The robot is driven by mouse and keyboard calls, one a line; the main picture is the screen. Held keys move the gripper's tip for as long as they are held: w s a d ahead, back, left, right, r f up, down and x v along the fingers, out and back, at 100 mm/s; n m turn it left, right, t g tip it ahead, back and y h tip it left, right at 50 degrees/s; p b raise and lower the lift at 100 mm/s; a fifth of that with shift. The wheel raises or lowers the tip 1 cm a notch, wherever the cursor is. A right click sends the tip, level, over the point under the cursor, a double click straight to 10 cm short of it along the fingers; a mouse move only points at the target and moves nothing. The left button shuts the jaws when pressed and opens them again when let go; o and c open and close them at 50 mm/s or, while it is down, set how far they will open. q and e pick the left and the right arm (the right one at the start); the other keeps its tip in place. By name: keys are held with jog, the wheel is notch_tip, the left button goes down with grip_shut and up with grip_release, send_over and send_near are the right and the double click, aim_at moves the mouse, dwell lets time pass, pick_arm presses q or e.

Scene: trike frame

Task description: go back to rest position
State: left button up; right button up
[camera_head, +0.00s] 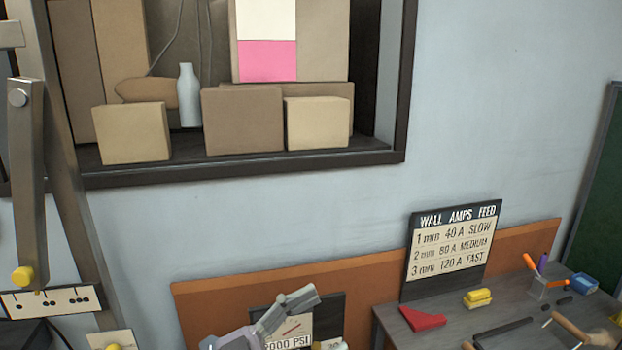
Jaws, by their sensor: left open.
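My left gripper (264,324) shows at the bottom edge, left of centre, as grey jointed finger parts. It is open, and nothing shows held in it. It stands in front of the orange-brown panel and a small dark board with a "2000 PSI" label (290,336). The rest of its arm is below the picture. My right gripper is not in view. No trike frame shows in this view.
A wall shelf (240,171) with cardboard boxes (243,120) is at upper left.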

pick_arm(q)
jog(key=w+a+f+n+t+y, duration=0.2)
jog(key=w+a+n+t+y, duration=0.3)
jog(key=a+n+t+y, duration=0.8)
jog(key=s+a+f+n+g+y, duration=0.2)
jog(key=a+f+n+g+y, duration=0.15)
jog(key=f, duration=0.35)
jog(key=s+a+f+n+g+y, duration=0.1)
jog(key=a+f+n+g+y, duration=0.1)
jog(key=a+f+y, duration=0.45)
jog(key=s+d+f+m+g+h, duration=0.2)
jog(key=s+f+m+g+h, duration=0.15)
jog(key=s+f+g, duration=1.2)
jog(key=s+f+t, duration=0.1)
jog(key=s+f, duration=0.3)
jog(key=f, duration=0.9)
jog(key=s+f+t, duration=0.1)
jog(key=s+f, duration=0.2)
jog(key=f, duration=1.1)
jog(key=s+a+f+m, duration=0.1)
jog(key=s+a+f, duration=0.2)
jog(key=s+f, duration=1.4)
jog(key=shift+s+a+g+y, duration=0.15)
jog(key=shift+g+y, duration=0.2)
jog(key=shift+g, duration=0.05)
